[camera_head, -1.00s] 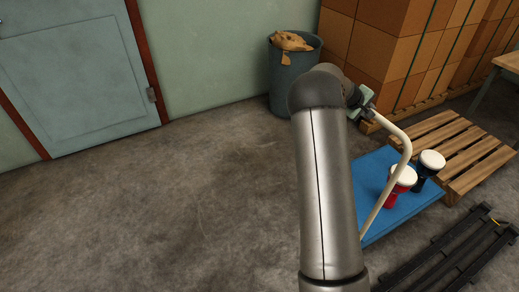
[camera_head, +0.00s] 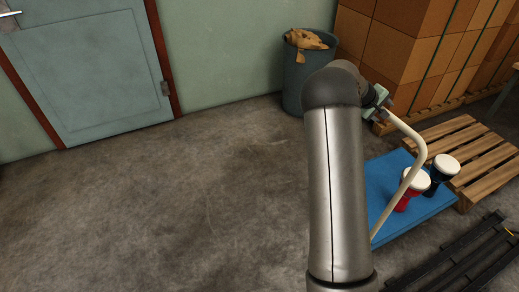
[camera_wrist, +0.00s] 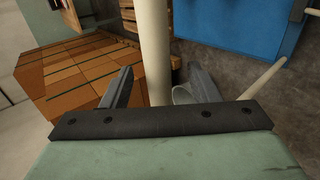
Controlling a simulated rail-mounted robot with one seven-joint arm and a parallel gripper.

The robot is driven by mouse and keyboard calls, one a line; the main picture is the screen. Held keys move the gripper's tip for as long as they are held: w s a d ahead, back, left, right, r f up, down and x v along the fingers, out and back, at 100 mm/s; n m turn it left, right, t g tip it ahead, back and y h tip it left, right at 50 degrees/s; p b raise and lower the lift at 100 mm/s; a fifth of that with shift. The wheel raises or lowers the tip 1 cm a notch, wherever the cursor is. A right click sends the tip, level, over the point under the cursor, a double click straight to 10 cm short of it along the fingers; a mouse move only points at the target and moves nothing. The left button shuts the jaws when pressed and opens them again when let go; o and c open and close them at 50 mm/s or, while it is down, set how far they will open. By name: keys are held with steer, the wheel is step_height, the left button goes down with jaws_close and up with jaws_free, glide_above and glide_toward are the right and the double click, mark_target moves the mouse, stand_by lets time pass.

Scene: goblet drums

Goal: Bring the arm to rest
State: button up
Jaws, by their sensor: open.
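My arm reaches up through the middle of the head view, and my gripper (camera_head: 380,102) is at its far end, mostly hidden behind the arm. In the wrist view my gripper (camera_wrist: 160,88) is open, its two fingers apart. The cream handle bar (camera_wrist: 154,40) of the blue cart passes through the gap seen between the fingers; I cannot tell how deep it sits there. In the head view this handle (camera_head: 421,149) bends down to the blue platform (camera_head: 387,176). A red goblet drum (camera_head: 413,189) and a dark goblet drum (camera_head: 441,175) stand upright on the platform.
A blue-grey bin (camera_head: 296,82) with brown sacking stands by the wall. Stacked brown boxes (camera_head: 395,50), a wooden pallet (camera_head: 475,150) and a black rack (camera_head: 455,262) are at the right. The floor (camera_head: 190,190) left of my arm is clear.

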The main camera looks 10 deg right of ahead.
steer(key=v, duration=0.7)
steer(key=shift+a, duration=0.35)
steer(key=shift+s, duration=0.1)
steer(key=s+a+r+y+p, duration=0.3)
steer(key=s+a+r+p, duration=0.1)
steer(key=s+a, duration=0.7)
steer(key=s+a+r+m+g+y+p, duration=0.1)
steer(key=s+a+r+y+p, duration=0.2)
steer(key=s+a, duration=0.9)
steer(key=s+a+r+m+g+y+p, duration=0.1)
steer(key=s+a+r+y+p, duration=0.3)
steer(key=s+a, duration=0.8)
steer(key=shift+s+r+p, duration=0.35)
steer(key=shift+s+p, duration=0.35)
steer(key=shift+p, duration=0.2)
steer(key=shift+d, duration=0.1)
